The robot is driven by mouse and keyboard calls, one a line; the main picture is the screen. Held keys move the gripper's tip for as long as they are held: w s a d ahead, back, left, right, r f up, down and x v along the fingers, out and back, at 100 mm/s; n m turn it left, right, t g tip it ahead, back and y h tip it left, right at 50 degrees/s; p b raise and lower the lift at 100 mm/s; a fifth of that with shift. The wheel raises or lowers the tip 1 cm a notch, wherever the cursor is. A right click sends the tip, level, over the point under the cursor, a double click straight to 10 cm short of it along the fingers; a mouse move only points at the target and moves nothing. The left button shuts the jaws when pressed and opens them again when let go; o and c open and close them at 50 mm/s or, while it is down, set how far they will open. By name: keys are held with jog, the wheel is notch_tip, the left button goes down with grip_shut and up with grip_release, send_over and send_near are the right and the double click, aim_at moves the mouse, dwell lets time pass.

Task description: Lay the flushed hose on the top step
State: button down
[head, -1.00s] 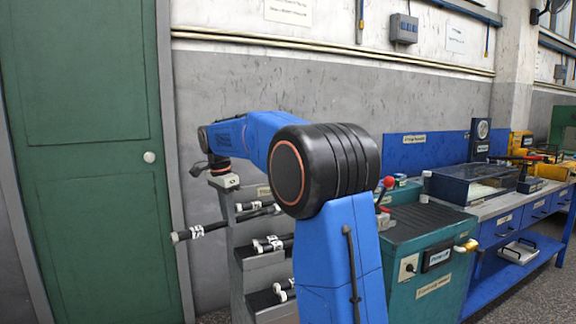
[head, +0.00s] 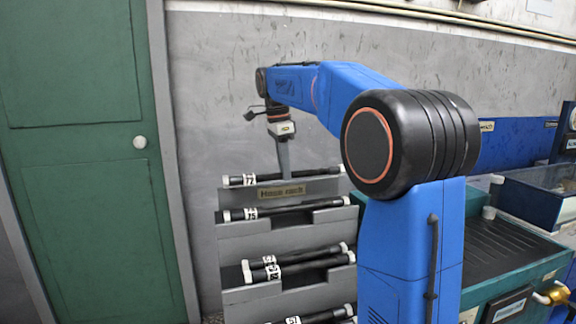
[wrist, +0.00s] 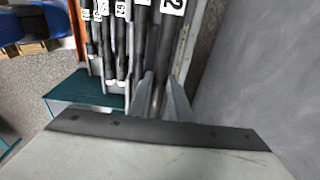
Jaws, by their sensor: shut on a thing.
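A black hose (head: 304,174) with white ends and a black-and-white number tag lies level along the top step of the grey hose rack (head: 232,244), just above the "Hose rack" sign. I cannot tell whether its full weight rests on the step. My gripper (head: 284,172) points down from above and is shut on this hose near its middle. In the wrist view the two grey fingers (wrist: 161,97) stand on either side of the hose (wrist: 168,50), whose tag is partly cut off at the top edge.
More tagged hoses lie on the lower steps, among them one on the second step (head: 290,212). A green door (head: 80,170) is at left, and a grey wall (head: 220,70) stands behind the rack. A teal bench (head: 520,250) stands at right.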

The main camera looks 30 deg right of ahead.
jog(key=shift+f, duration=3.75)
jog(key=shift+a, duration=0.25)
jog(key=shift+f, duration=0.6)
jog(key=c, duration=1.6)
grip_release()
jog(key=shift+o, duration=0.2)
jog(key=shift+w, duration=0.1)
jog(key=r, duration=0.5)
jog(key=a+r, duration=0.1)
jog(key=r, duration=0.5)
jog(key=a+r, duration=0.1)
jog(key=r, duration=0.5)
jog(key=shift+w+r, duration=0.1)
